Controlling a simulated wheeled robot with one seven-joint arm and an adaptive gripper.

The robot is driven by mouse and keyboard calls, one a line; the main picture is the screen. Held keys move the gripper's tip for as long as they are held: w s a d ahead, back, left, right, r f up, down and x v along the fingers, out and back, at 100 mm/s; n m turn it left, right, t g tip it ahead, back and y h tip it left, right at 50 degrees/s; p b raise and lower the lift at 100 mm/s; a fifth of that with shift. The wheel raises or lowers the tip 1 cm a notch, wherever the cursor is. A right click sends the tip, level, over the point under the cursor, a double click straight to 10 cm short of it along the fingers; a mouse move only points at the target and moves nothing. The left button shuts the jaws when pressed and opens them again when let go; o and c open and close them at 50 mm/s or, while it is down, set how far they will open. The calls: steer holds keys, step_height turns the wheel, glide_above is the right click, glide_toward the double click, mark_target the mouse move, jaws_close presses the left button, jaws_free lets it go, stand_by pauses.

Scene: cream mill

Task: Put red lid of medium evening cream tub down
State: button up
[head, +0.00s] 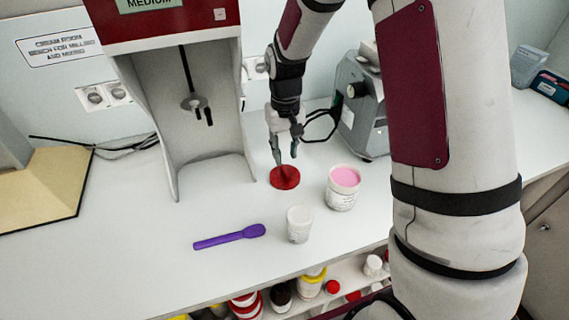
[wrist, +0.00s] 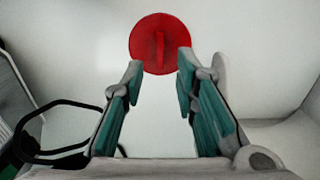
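My gripper (head: 284,162) points down at the lid from above. Its two fingers (wrist: 157,75) are spread apart with nothing between them. The head view does not show clearly how far the fingertips are from the lid.
A small white cup (head: 299,224) and a purple spatula (head: 229,237) are in front of the lid. The red and white stand (head: 196,150) is behind left, and a grey machine (head: 363,110) behind right. A shelf below the bench holds several jars. The bench's left front is clear.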

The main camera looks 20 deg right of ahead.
mark_target(285, 170)
steer(key=s+r+t, duration=0.1)
steer(key=s+r, duration=0.4)
steer(key=r, duration=0.4)
steer(key=s+r+t, duration=0.1)
steer(key=s+r, duration=0.4)
steer(key=r, duration=0.4)
steer(key=s+r+t, duration=0.3)
steer(key=s+r, duration=0.1)
steer(key=s, duration=1.1)
